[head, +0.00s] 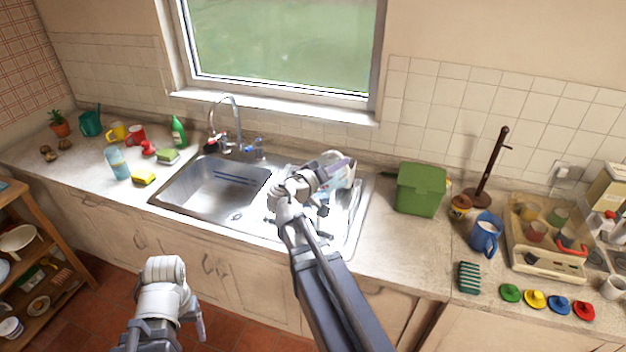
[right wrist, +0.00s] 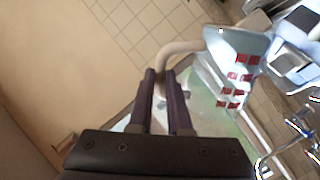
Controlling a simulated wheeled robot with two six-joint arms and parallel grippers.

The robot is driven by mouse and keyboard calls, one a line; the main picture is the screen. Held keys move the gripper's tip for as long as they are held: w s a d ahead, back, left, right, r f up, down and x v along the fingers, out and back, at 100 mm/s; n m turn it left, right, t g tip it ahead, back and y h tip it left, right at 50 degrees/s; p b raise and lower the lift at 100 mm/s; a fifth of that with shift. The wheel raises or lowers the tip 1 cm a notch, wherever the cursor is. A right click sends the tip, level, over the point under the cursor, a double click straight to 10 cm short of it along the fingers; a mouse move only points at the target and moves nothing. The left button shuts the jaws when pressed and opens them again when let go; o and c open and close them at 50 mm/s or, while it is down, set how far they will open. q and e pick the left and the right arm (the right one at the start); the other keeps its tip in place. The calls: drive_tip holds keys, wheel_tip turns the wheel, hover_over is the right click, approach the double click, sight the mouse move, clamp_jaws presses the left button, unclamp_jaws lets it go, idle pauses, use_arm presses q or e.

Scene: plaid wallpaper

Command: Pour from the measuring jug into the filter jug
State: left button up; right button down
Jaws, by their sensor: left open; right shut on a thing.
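My right gripper (head: 322,182) is over the draining board right of the sink. In the right wrist view its fingers (right wrist: 161,82) are closed on the pale curved handle of the measuring jug (right wrist: 232,62). The jug is clear, with red marks on its side, and appears tilted in that view; I cannot tell its contents. In the head view the jug (head: 338,170) is partly hidden by the gripper. A grey and clear object (right wrist: 298,60) beside it may be the filter jug, but I cannot tell for sure. My left gripper (head: 199,322) is open, low in front of the counter.
The sink (head: 210,188) and tap (head: 238,120) are left of my right gripper. A green box (head: 420,190), a blue jug (head: 485,236) and a dark upright stand (head: 490,170) are to the right. Bare counter (head: 400,245) lies in front of the green box.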

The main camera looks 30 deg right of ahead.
sight(332, 155)
use_arm(q)
drive_tip(key=shift+w+d+r+p, duration=0.2)
drive_tip(key=shift+d+r+p, duration=0.1)
drive_tip(key=shift+r+p, duration=0.4)
use_arm(e)
drive_tip(key=shift+w+a+r+n+g, duration=0.15)
drive_tip(key=shift+w+r+n+g, duration=0.05)
drive_tip(key=shift+w+n, duration=0.45)
drive_tip(key=shift+w+a+r+n+g, duration=0.1)
drive_tip(key=shift+w+r+n+g, duration=0.1)
drive_tip(key=shift+w+n, duration=0.45)
idle(3.2)
use_arm(q)
drive_tip(key=shift+w+d+r, duration=0.1)
drive_tip(key=shift+d+r, duration=0.05)
drive_tip(key=shift+d, duration=0.05)
use_arm(e)
drive_tip(key=shift+w+a+n, duration=0.15)
drive_tip(key=shift+w+n, duration=0.45)
drive_tip(key=shift+w, duration=0.1)
idle(1.9)
